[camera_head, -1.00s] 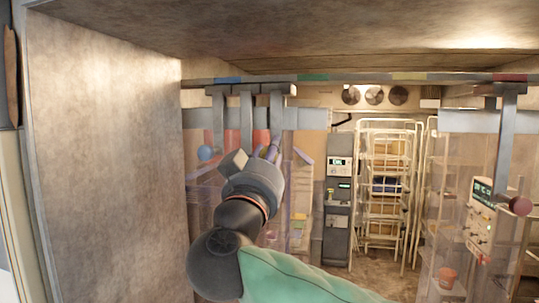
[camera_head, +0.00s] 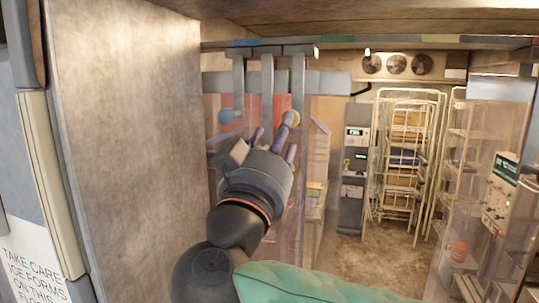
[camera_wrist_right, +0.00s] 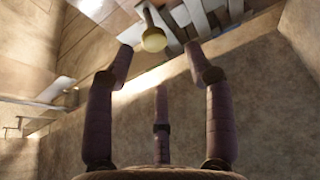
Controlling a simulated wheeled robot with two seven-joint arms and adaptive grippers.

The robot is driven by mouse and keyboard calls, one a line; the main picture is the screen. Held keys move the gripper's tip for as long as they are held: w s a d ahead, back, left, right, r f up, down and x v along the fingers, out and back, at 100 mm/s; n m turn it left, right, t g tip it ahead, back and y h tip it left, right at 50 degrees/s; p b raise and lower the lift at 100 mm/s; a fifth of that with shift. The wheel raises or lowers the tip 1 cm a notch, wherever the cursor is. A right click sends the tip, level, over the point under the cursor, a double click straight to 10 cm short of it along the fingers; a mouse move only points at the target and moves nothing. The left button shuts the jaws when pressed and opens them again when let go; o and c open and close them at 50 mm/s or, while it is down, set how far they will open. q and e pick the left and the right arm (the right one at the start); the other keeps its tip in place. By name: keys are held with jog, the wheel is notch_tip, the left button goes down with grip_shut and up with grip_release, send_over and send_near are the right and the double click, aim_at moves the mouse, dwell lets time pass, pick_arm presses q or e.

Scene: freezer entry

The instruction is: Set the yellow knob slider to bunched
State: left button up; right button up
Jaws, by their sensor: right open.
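The yellow knob (camera_head: 291,118) hangs at the lower end of the rightmost of three grey hanger bars (camera_head: 298,80), close together at the left of the overhead rail (camera_head: 385,40). My right gripper (camera_head: 271,143) is open just below and in front of it. In the right wrist view the yellow knob (camera_wrist_right: 153,40) sits just beyond the open fingertips (camera_wrist_right: 158,60), between the two outer fingers; contact cannot be told. A blue knob (camera_head: 226,117) hangs from the leftmost bar. The middle bar's lower end is hidden by my gripper. My left gripper is out of view.
The rail carries blue (camera_head: 245,43), green (camera_head: 337,38) and yellow (camera_head: 440,38) marks. A brown wall panel (camera_head: 120,150) stands close on the left. Clear strips hang behind my gripper. Wire racks (camera_head: 405,160) and a control box (camera_head: 503,195) stand farther back.

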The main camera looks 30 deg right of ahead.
jog(key=v, duration=0.4)
jog(key=shift+s+a+f, duration=0.1)
jog(key=shift+s+a, duration=0.1)
jog(key=shift+a, duration=0.05)
dwell(0.3)
